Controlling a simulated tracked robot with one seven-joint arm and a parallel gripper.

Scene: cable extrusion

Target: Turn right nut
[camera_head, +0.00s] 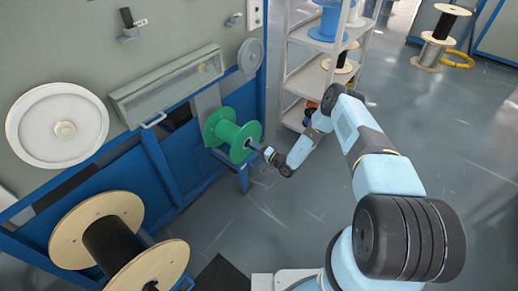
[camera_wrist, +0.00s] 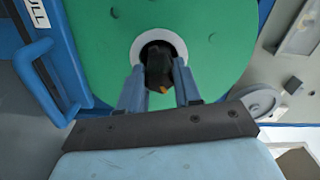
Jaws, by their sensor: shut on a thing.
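A green spool (camera_head: 224,130) is mounted on the blue machine in the head view. Its green face (camera_wrist: 105,45) fills much of the wrist view, with a pale ring (camera_wrist: 178,42) around its centre. The nut (camera_wrist: 160,66) is a dark piece at the spool's centre with a small orange mark. My gripper (camera_wrist: 160,80) has one finger on each side of the nut and is shut on it. In the head view my gripper (camera_head: 262,149) reaches the spool's hub from the right. The nut is hidden there.
A large wooden spool with a black core (camera_head: 112,243) stands at the lower left. A shelf rack (camera_head: 302,83) is behind my arm. A blue handle (camera_wrist: 38,75) is left of the spool in the wrist view.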

